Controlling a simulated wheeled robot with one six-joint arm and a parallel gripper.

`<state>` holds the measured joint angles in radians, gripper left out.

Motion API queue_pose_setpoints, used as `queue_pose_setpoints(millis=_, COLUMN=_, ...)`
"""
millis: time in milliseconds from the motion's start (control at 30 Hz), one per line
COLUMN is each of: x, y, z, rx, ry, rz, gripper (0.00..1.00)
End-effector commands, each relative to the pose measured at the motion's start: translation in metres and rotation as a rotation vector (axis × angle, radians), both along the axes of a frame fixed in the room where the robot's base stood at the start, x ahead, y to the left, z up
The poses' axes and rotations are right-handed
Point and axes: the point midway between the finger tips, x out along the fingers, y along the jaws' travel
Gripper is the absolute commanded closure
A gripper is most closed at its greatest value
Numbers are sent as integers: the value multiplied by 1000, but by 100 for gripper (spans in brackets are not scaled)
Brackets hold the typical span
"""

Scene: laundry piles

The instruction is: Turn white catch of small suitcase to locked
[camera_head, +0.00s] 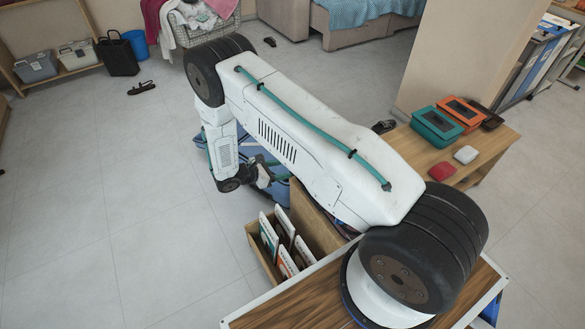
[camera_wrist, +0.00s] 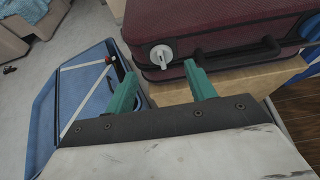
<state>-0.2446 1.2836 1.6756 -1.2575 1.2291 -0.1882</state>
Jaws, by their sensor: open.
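In the wrist view a dark red suitcase (camera_wrist: 215,22) lies at the top on a light wooden surface. Its white round catch (camera_wrist: 162,55) is on the near side, with a small raised lever pointing roughly up and down. A black handle (camera_wrist: 238,50) is to the right of the catch. My gripper (camera_wrist: 158,75) is open, with its two teal fingers apart on either side of the catch and no visible hold on it. Whether the fingertips touch the suitcase I cannot tell.
A blue tray-like thing (camera_wrist: 72,95) with pale strips and a red knob is at the left in the wrist view. In the head view a wooden box of cards (camera_head: 262,240) stands near my arm. A wooden bench (camera_head: 490,150) bears teal and orange boxes.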

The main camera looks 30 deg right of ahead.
Motion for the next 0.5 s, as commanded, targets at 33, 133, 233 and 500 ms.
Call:
queue_pose_setpoints(millis=33, x=-1, y=-9, z=-4, rx=0, ry=2, rz=-4, gripper=45)
queue_pose_setpoints(millis=133, x=-1, y=-25, z=-10, rx=1, ry=1, rz=-5, gripper=45)
queue_pose_setpoints(millis=233, x=-1, y=-39, z=-15, rx=0, ry=2, rz=-5, gripper=45)
queue_pose_setpoints(millis=500, x=-1, y=-57, z=-23, rx=0, ry=-1, rz=-4, gripper=45)
